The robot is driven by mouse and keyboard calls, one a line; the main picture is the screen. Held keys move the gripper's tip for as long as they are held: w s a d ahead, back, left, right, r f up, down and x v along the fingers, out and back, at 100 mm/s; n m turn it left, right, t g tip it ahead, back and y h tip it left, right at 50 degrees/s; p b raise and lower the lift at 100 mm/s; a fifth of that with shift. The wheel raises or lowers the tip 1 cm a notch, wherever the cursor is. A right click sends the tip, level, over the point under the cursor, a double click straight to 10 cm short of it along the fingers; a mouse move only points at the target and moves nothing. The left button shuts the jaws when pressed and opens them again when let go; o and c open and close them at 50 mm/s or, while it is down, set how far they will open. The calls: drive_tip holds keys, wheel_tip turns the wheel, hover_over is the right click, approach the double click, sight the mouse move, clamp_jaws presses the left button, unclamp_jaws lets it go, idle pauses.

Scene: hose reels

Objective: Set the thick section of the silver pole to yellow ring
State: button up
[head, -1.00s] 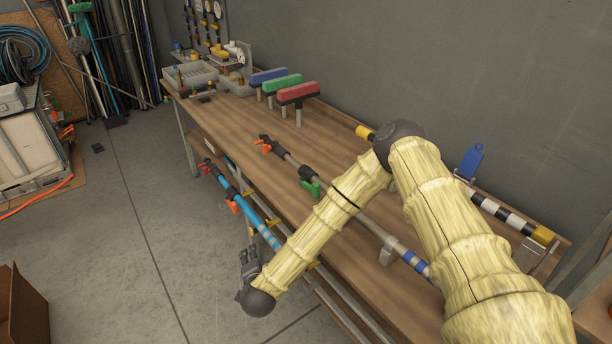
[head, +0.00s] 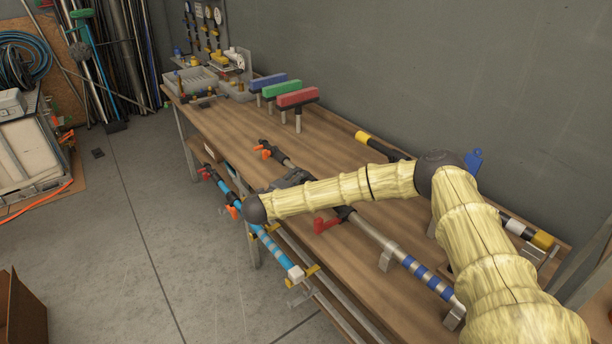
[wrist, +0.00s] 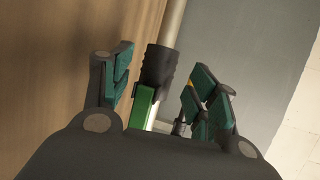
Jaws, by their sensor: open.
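The silver pole (head: 372,232) lies in stands along the bench, with blue bands (head: 428,275) at its near end. It carries black collars with levers: an orange lever (head: 262,152) at the far end and a red lever (head: 325,224) nearer me. My gripper (head: 293,178) is over the pole between these levers, partly hidden by my arm. In the wrist view, my gripper (wrist: 165,90) is open, its fingers either side of a green lever (wrist: 143,106) below a black collar (wrist: 160,65). Contact cannot be told. No yellow ring shows clearly on this pole.
A blue pole (head: 268,238) with orange levers runs along the bench's front edge. A banded pole with a yellow end (head: 542,240) lies at the back, partly behind my arm. Blue, green and red T-shaped blocks (head: 297,97) stand farther off.

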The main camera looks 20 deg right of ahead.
sight(302, 180)
drive_tip(key=shift+p+x, duration=0.85)
drive_tip(key=shift+x, duration=2.2)
drive_tip(key=shift+c, duration=0.2)
